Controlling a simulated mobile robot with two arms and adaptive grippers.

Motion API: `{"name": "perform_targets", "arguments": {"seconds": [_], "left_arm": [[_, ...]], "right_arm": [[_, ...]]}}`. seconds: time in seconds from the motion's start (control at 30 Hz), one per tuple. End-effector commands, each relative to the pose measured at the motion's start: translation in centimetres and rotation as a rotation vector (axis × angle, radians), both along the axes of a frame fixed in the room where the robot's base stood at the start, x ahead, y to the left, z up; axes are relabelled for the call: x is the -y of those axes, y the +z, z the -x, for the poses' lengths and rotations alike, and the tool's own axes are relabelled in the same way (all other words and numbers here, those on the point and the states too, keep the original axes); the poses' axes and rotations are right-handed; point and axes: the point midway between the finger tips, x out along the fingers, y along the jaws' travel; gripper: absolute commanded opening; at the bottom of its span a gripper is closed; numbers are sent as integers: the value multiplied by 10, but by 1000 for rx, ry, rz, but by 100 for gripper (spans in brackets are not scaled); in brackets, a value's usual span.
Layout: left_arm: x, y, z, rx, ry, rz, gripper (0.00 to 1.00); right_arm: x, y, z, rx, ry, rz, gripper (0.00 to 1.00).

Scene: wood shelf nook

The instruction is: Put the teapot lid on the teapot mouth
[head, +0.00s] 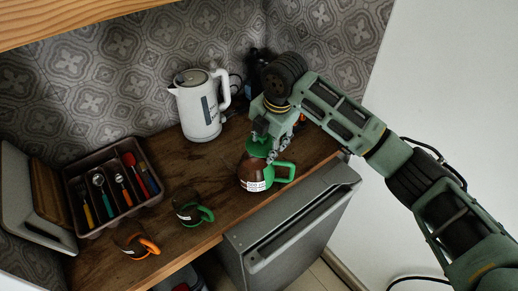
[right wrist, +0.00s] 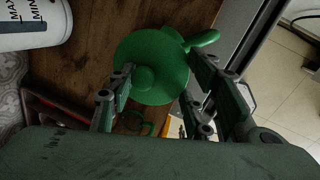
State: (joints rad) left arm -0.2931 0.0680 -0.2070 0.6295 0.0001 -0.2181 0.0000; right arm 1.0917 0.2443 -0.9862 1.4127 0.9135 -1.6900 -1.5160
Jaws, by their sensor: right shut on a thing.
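The teapot (head: 252,172), brown with a green handle and a white label, stands on the wooden counter near its front edge. The green teapot lid (head: 258,149) is at the top of the teapot, under my right gripper (head: 266,138). In the right wrist view the round lid (right wrist: 158,55) with its knob shows between the fingers of my right gripper (right wrist: 158,92), which is shut on it. The teapot's green handle (right wrist: 204,39) sticks out beyond the lid. The lid covers the teapot mouth from this side; I cannot tell if it touches the rim. My left gripper is out of view.
A white kettle (head: 199,108) stands behind the teapot. A green-handled mug (head: 186,212) and an orange-handled mug (head: 128,240) stand to the left. A cutlery tray (head: 92,223) is further left. Below the counter is a grey appliance door (head: 290,225).

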Motion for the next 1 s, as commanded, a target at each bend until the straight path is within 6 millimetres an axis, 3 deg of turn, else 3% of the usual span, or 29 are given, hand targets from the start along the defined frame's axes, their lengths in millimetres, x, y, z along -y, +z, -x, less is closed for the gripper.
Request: {"name": "perform_targets", "arguments": {"seconds": [0.17,0.53,1.0], "left_arm": [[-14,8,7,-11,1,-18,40],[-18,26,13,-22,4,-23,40],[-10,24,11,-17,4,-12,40]], "right_arm": [[-19,-11,-5,-1,-1,1,16],[-21,-51,-5,-1,-1,1,16],[-21,-60,-5,0,-1,1,16]]}}
